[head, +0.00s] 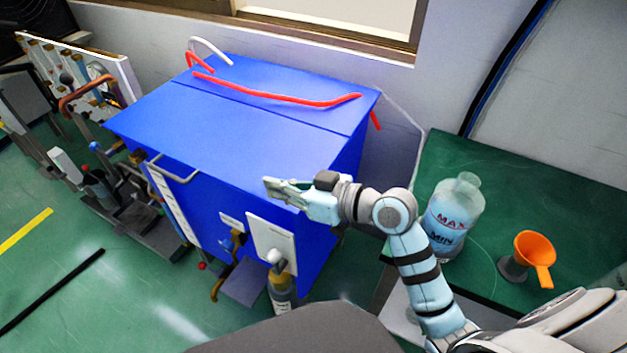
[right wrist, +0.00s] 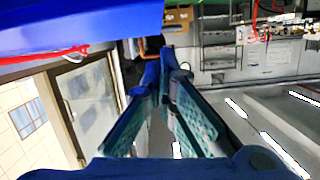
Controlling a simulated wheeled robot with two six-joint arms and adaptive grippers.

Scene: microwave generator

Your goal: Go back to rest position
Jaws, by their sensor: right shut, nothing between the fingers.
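My right gripper (head: 272,188) reaches in from the right in the head view. It is over the front right part of the blue cabinet's top, shut and empty. In the right wrist view the two fingers (right wrist: 168,75) point away from the camera with nothing held between them. The blue cabinet (head: 235,120) stands in the middle of the head view, and its blue surface fills the upper left of the right wrist view (right wrist: 70,15). I cannot tell whether the gripper touches the cabinet. My left gripper does not show.
A green table (head: 520,190) at right holds a clear bottle (head: 455,212) and an orange funnel (head: 533,255). Red tubing (head: 280,98) lies on the cabinet top. A panel and equipment (head: 90,75) stand at left. The green floor (head: 110,285) at lower left is mostly clear.

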